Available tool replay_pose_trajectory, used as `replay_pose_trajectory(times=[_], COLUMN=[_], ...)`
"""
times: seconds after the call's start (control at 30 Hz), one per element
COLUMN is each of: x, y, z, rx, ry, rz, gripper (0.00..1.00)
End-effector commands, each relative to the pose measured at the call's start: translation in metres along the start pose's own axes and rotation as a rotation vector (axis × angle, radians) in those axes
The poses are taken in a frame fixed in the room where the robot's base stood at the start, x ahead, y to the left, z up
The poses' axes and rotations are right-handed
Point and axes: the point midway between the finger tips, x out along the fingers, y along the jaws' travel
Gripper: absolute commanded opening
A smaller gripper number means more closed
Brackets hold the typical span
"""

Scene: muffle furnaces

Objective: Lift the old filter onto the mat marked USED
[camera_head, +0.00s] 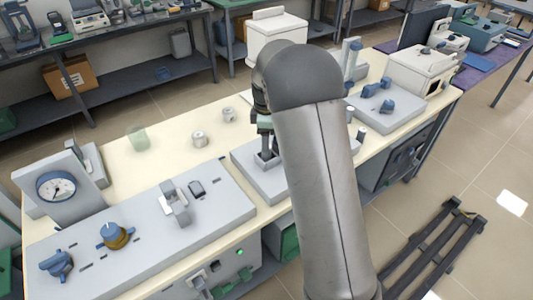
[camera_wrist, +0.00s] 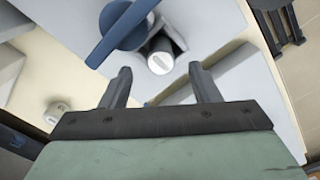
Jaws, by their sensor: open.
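My gripper (camera_head: 266,156) points down over a grey block on the bench, partly hidden behind my arm. In the wrist view its two fingers (camera_wrist: 160,72) are apart, with nothing held between them. A short white and grey cylinder (camera_wrist: 160,62) with a slotted end shows just beyond the fingertips, beside a blue lever handle (camera_wrist: 122,25). It may be the old filter, but I cannot tell for sure. I cannot make out a mat marked USED in either view.
A grey panel (camera_head: 150,235) with a dial gauge (camera_head: 57,187) and knobs lies at the left of the cream bench (camera_head: 165,165). Two small metal cylinders (camera_head: 199,139) (camera_head: 228,114) and a greenish clear cup (camera_head: 137,138) stand behind it. Blue-handled equipment (camera_head: 385,108) is at right.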

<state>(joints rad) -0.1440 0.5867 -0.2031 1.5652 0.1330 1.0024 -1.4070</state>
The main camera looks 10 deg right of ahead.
Motion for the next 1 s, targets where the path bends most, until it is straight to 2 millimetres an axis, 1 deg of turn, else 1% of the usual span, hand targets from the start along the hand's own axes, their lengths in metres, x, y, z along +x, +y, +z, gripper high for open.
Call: replay_pose_trajectory(times=[0.1, 0.23, 0.33, 0.53, 0.57, 0.6, 0.67, 0.7, 0.73, 1.0], x=[0.018, 0.035, 0.041, 0.042, 0.042, 0.042, 0.042, 0.042, 0.042, 0.041], y=[-0.002, -0.002, -0.002, -0.001, -0.001, -0.001, -0.001, -0.001, -0.001, -0.001], z=[0.001, 0.001, 0.001, 0.001, 0.001, 0.001, 0.001, 0.001, 0.001, 0.001], rx=[-0.001, 0.000, -0.001, -0.001, 0.000, 0.000, 0.000, 0.000, 0.000, 0.000], ry=[-0.003, -0.001, -0.002, -0.001, -0.001, -0.001, -0.001, -0.001, -0.001, 0.000], rz=[-0.006, -0.003, -0.001, 0.000, -0.001, 0.000, 0.000, 0.000, 0.000, 0.000], gripper=[0.56, 0.56, 0.56, 0.56, 0.51, 0.40, 0.23, 0.12, 0.07, 0.07])
